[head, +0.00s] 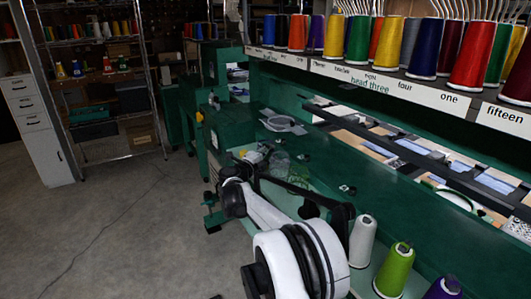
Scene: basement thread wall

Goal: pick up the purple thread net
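I cannot make out a separate purple thread net. A purple thread cone (444,289) stands at the bottom right, cut off by the picture's edge. I cannot tell whether a net covers it. Another purple cone (317,33) stands on the upper thread rack. My arm reaches up from the bottom middle and folds over the green machine. My gripper appears to be at the arm's dark far end, over the machine bed, to the left of the lower cones and apart from them. Its fingers are too dark and small to make out.
A green cone (396,270) and a white cone (362,240) stand beside the lower purple cone. A long green embroidery machine (400,205) fills the right side, with several cones on its rack above. Wire shelves (110,150) stand at the back left. The floor (110,235) at left is clear except for a thin cable.

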